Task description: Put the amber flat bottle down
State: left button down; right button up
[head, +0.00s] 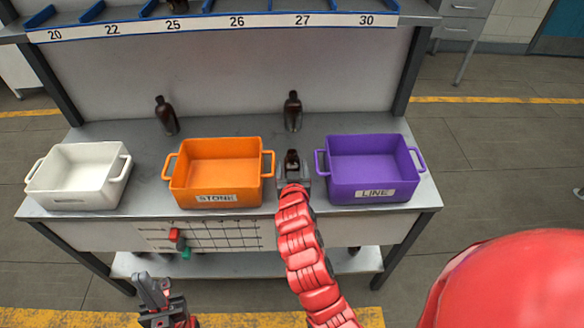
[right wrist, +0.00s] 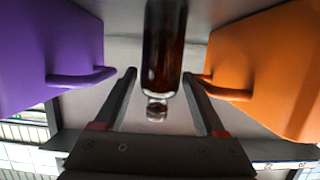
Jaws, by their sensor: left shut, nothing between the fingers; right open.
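An amber bottle, seemingly the flat bottle (head: 292,158), stands on the grey table between the orange and purple bins. My right gripper (head: 292,180) is at it. In the right wrist view the dark brown bottle (right wrist: 163,50) and its cap lie between the fingers of my right gripper (right wrist: 160,90), which is open with a gap on each side. Whether its base rests on the table is hard to see. My left gripper (head: 152,288) is shut and empty, low in front of the table.
An orange bin (head: 215,197) labelled STONE, a purple bin (head: 373,193) labelled LINE and a white bin (head: 75,195) stand on the table (head: 235,128). Two more dark bottles stand behind, one left (head: 166,116), one centre (head: 292,111). A numbered shelf (head: 210,22) is above.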

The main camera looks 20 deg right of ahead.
jog(key=shift+x, duration=0.8)
jog(key=shift+s, duration=0.1)
grip_shut()
